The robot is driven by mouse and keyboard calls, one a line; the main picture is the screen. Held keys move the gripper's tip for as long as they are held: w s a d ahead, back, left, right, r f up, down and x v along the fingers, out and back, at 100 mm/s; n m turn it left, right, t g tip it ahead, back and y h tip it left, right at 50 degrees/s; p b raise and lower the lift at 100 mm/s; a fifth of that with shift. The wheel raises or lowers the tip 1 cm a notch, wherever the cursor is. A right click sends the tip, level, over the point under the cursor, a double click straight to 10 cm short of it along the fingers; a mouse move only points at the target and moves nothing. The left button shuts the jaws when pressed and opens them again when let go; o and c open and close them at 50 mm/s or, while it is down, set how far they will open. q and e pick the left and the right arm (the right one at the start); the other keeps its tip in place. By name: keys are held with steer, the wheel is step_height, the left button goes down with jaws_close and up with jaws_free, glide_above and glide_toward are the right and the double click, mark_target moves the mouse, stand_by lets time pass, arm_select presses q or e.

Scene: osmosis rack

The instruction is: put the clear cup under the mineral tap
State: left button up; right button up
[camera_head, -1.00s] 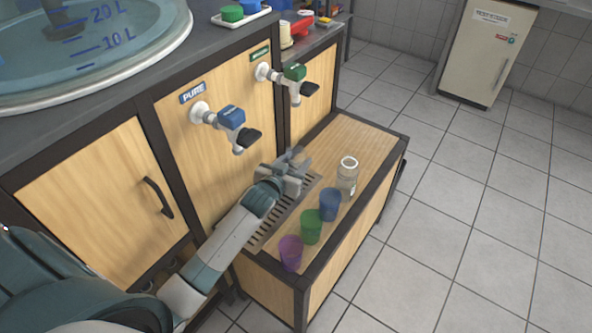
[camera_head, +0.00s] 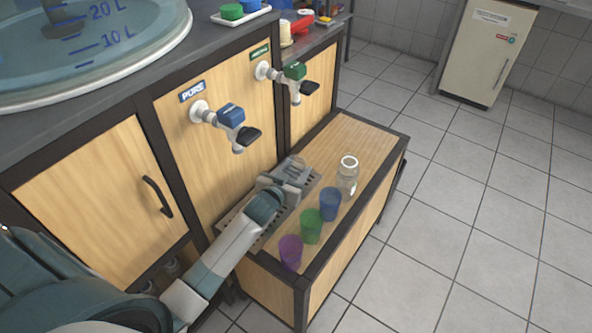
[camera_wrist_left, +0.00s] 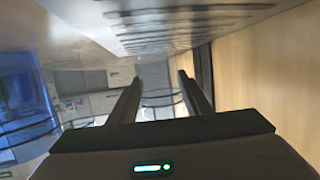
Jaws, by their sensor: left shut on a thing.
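The clear cup (camera_head: 296,166) is between the fingers of my left gripper (camera_head: 290,181), which is shut on it. The cup is at the far end of the slotted drip tray (camera_head: 243,226), low over it; I cannot tell whether it touches. In the left wrist view the clear cup (camera_wrist_left: 160,97) shows between the two dark fingers, with the tray slots above. The mineral tap (camera_head: 294,76), with a green body and dark lever, is on the wood panel, above the cup in the picture. My right gripper is not in view.
The blue-topped pure tap (camera_head: 231,118) is nearer on the left. The ledge's far end is clear.

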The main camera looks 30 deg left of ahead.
arm_select(q)
steer(key=shift+f, duration=0.2)
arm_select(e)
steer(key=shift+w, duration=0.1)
arm_select(q)
steer(key=o, duration=1.1)
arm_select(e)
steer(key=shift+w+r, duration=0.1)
arm_select(q)
steer(key=shift+r, duration=0.2)
steer(key=v, duration=1)
steer(key=shift+s+r+p, duration=0.1)
steer(key=shift+s+p, duration=0.2)
steer(key=shift+p, duration=0.1)
steer(key=shift+s+r, duration=0.2)
steer(key=shift+s, duration=0.5)
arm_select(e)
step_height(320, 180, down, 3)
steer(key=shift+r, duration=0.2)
